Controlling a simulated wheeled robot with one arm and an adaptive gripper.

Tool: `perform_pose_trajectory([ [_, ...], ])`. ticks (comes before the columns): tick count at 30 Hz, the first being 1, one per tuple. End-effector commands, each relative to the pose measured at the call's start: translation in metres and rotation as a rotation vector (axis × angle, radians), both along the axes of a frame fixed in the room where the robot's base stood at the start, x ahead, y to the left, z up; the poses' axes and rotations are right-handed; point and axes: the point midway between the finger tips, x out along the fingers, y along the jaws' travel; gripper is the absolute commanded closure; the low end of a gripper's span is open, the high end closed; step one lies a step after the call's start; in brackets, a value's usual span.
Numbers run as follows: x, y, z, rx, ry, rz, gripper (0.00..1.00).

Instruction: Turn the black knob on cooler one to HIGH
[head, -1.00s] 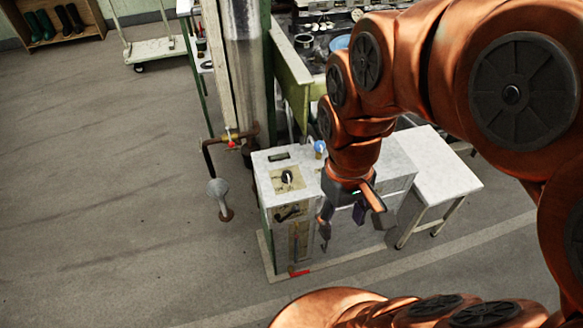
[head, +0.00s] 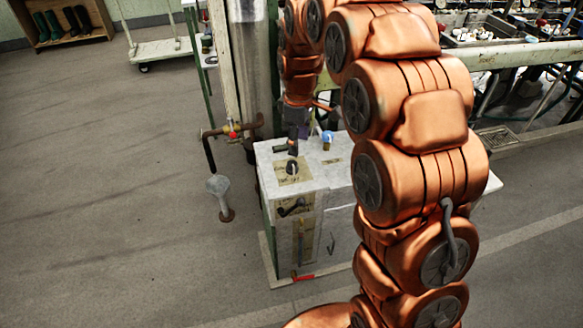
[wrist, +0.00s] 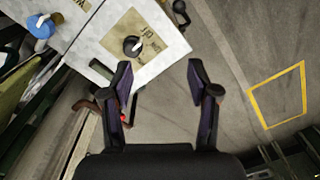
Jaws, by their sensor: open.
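The black knob (head: 292,167) sits on a tan label plate (head: 283,180) on top of the white cooler cabinet (head: 325,177). In the wrist view the knob (wrist: 133,46) shows a pale pointer mark, with part of the plate's lettering beside it, too blurred to read. My gripper (head: 291,148) is above the cooler's top, close behind the knob. In the wrist view my gripper (wrist: 160,70) is open and empty. The knob lies ahead of the fingertips, slightly left of the gap's middle, and not between the fingers.
A blue-handled valve (head: 327,137) stands on the cooler's top behind the knob. A black lever (head: 291,208) is on its front. A rusty pipe with a red-handled valve (head: 231,128) is at left. Open floor (head: 110,210) lies left; basins (head: 480,32) are at back right.

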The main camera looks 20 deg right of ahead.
Motion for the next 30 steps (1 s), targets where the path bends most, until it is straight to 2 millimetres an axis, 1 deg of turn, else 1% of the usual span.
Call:
perform_pose_trajectory([
  [1,0.014,0.000,-0.019,0.000,-0.002,0.031,0.40],
  [3,0.030,0.000,-0.032,0.001,-0.011,0.075,0.40],
  [6,0.048,-0.001,-0.049,0.002,-0.018,0.128,0.40],
  [10,0.063,-0.001,-0.062,0.000,-0.026,0.171,0.40],
  [14,0.068,-0.001,-0.068,0.000,-0.027,0.190,0.40],
  [20,0.069,-0.001,-0.079,0.001,-0.027,0.192,0.40],
  [23,0.069,-0.001,-0.090,0.001,-0.029,0.192,0.40],
  [30,0.068,-0.001,-0.125,0.000,-0.027,0.191,0.40],
])
